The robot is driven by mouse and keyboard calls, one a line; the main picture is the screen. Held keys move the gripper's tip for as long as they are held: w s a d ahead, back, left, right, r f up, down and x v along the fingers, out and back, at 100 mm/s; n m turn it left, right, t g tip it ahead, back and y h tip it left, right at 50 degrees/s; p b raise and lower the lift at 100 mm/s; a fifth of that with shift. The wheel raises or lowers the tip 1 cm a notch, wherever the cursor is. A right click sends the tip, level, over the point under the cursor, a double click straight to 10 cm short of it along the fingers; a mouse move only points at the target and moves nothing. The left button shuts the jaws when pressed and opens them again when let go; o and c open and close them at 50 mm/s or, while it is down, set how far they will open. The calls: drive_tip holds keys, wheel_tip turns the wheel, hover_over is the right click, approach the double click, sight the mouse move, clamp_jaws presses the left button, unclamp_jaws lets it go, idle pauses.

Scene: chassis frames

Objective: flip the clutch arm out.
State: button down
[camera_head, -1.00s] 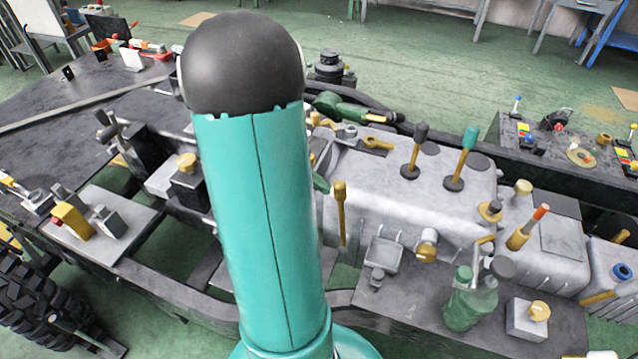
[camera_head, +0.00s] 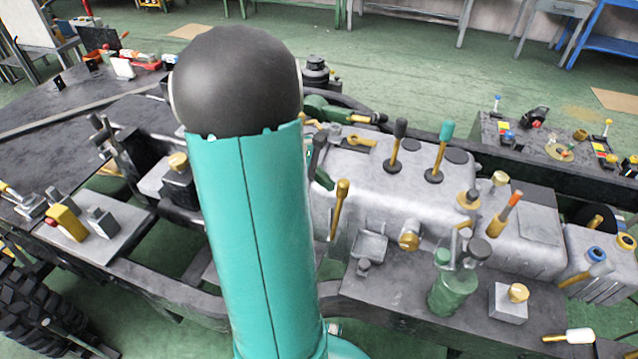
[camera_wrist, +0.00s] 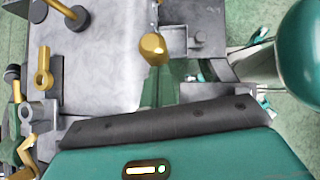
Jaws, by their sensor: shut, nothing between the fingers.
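A yellow lever with a rounded end (camera_head: 340,208) stands against the near side of the grey gearbox housing (camera_head: 330,160). It looks like the clutch arm. Its rounded top shows in the wrist view (camera_wrist: 153,48), just beyond my gripper. My gripper (camera_wrist: 165,122) fills the bottom of the wrist view as a dark bolted bar on a teal body. It is shut and empty. In the head view my teal arm hides most of the gripper and the area left of the lever.
Two upright shift levers, black-topped (camera_head: 398,140) and teal-topped (camera_head: 440,150), stand on the housing. A yellow ring-ended lever (camera_head: 360,140) lies behind. A green bottle-like reservoir (camera_head: 452,290) stands on the right plate. Dark chassis rails surround the housing.

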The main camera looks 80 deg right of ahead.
drive_tip(key=s+a+f+t, duration=0.1)
drive_tip(key=s+t, duration=0.2)
drive_tip(key=s, duration=0.7)
drive_tip(key=shift+s+a+f, duration=0.1)
drive_tip(key=shift+a+f, duration=0.05)
drive_tip(key=w, duration=0.1)
drive_tip(key=w+r, duration=0.1)
drive_tip(key=w, duration=0.1)
drive_tip(key=w+r, duration=0.1)
drive_tip(key=w, duration=0.1)
approach(346, 187)
drive_tip(key=shift+s+a+r, duration=0.35)
drive_tip(key=shift+s+r, duration=0.05)
drive_tip(key=shift+r, duration=0.15)
drive_tip(key=shift+w, duration=0.15)
